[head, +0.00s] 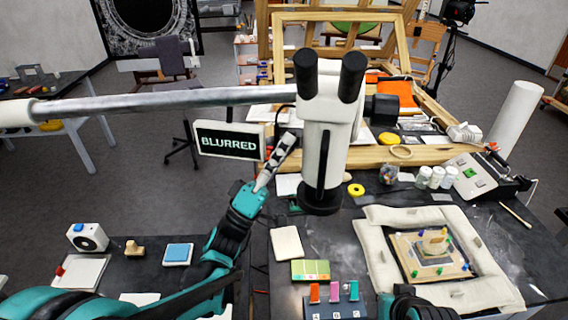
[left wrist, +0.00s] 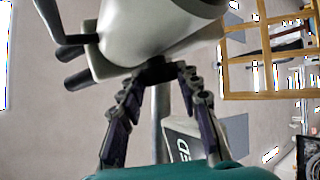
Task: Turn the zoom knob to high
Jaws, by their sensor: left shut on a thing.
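The white microscope (head: 328,130) with two black eyepieces hangs on a long metal boom over the dark bench. A small screen (head: 228,141) on its left reads "BLURRED". My left gripper (head: 289,140) reaches up to the left side of the microscope body. In the left wrist view its fingers (left wrist: 155,80) are closed around a dark zoom knob (left wrist: 156,68) on the white body. The knob is mostly hidden by the fingers in the head view, and its setting cannot be read. Only part of my right arm shows at the bottom edge; its fingers are out of sight.
The metal boom (head: 180,103) crosses above my left arm. A padded frame (head: 375,250) holds a gilt fragment (head: 433,243) at the right. A green swatch card (head: 310,270), a pale pad (head: 287,242) and small jars (head: 436,177) lie on the bench.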

